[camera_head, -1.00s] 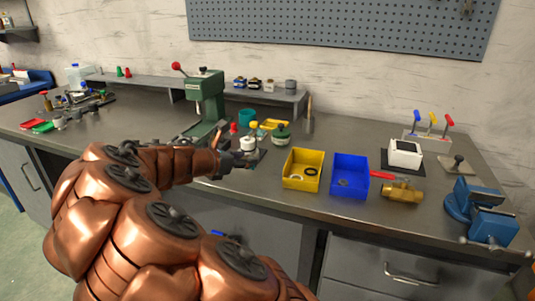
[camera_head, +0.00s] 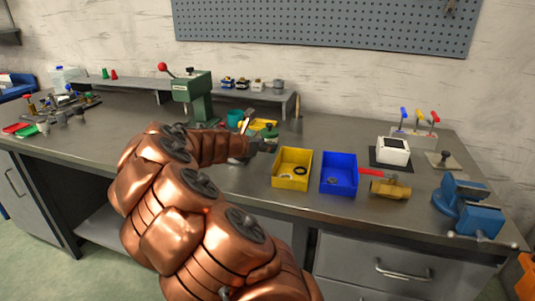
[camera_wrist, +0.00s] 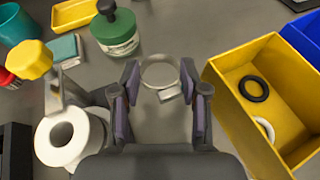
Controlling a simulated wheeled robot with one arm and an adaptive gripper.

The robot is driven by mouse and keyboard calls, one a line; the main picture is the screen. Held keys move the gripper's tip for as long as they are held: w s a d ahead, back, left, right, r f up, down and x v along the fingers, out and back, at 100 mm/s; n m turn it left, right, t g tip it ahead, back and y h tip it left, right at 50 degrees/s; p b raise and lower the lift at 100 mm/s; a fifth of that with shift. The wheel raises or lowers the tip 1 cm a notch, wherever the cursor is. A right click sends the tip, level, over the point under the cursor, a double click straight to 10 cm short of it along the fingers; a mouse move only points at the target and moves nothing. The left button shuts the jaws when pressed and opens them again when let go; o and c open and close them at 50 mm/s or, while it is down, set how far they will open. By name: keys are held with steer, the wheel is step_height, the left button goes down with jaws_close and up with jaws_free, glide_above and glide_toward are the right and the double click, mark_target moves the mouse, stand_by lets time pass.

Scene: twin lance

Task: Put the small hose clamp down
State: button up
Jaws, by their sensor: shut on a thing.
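The small hose clamp (camera_wrist: 160,73) is a thin silvery metal ring with a small screw block at its lower edge. In the wrist view it sits between the fingertips of my gripper (camera_wrist: 160,88), which is shut on it. Grey bench top shows through the ring. In the head view my gripper (camera_head: 265,146) is over the bench, just left of the yellow bin (camera_head: 273,182); the clamp cannot be made out there. In the wrist view the yellow bin (camera_wrist: 228,112) stands close to the right of the fingers, with a black ring (camera_wrist: 253,88) and a white ring (camera_wrist: 265,129) inside.
A blue bin (camera_head: 323,180) stands right of the yellow one. A white roll (camera_wrist: 60,140) and a green-lidded jar (camera_wrist: 116,35) are close to my gripper. A brass valve (camera_head: 391,189) and a blue vise (camera_head: 468,207) are farther right.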

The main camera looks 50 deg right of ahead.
mark_target(267, 159)
steer(key=shift+d, duration=0.6)
steer(key=shift+f+b, duration=0.3)
steer(key=shift+f, duration=1.55)
steer(key=shift+f, duration=0.1)
steer(key=o, duration=0.9)
steer(key=shift+o, duration=0.2)
steer(key=shift+a+r, duration=0.3)
steer(key=shift+r, duration=0.05)
steer(key=v, duration=1)
steer(key=shift+a+p, duration=0.25)
steer(key=shift+p, duration=0.1)
steer(key=shift+a+r, duration=0.15)
steer(key=shift+a, duration=0.2)
